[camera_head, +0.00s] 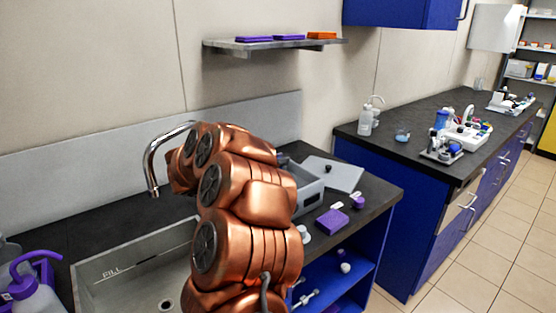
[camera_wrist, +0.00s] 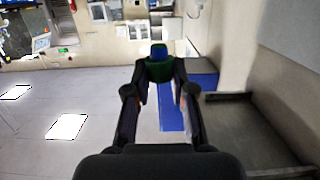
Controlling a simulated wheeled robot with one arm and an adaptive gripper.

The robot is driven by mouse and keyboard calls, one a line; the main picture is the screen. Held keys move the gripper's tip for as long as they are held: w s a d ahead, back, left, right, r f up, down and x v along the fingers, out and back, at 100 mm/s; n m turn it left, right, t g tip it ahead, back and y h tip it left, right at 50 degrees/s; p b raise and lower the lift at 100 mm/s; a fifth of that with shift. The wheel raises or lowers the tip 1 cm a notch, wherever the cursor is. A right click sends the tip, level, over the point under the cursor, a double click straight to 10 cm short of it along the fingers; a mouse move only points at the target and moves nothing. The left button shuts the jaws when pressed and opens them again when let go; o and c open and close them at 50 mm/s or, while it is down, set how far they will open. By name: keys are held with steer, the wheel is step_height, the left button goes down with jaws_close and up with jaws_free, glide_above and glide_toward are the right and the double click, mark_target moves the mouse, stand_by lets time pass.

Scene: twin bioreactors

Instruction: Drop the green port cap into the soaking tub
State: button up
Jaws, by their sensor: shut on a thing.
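The green port cap (camera_wrist: 155,72) shows in the wrist view between my fingertips, with a blue part (camera_wrist: 158,51) at its far end. My gripper (camera_wrist: 161,76) is shut on it and holds it up in the air. In the head view my gripper and the cap are hidden behind my copper-coloured arm. A grey open tub (camera_head: 312,193), which looks like the soaking tub, stands on the dark counter just right of my arm. Its left part and most of its inside are hidden by the arm.
A sink (camera_head: 125,268) marked FILL lies left of my arm, with a curved faucet (camera_head: 152,165) behind it. A flat grey panel (camera_head: 334,174) lies beside the tub. A purple block (camera_head: 332,221) sits near the counter's edge. A shelf (camera_head: 275,45) hangs above.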

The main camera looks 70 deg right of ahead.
steer(key=shift+f, duration=0.15)
steer(key=o, duration=0.9)
steer(key=shift+o, duration=0.2)
step_height(320, 180, up, 10)
steer(key=shift+s, duration=0.1)
stand_by(0.5)
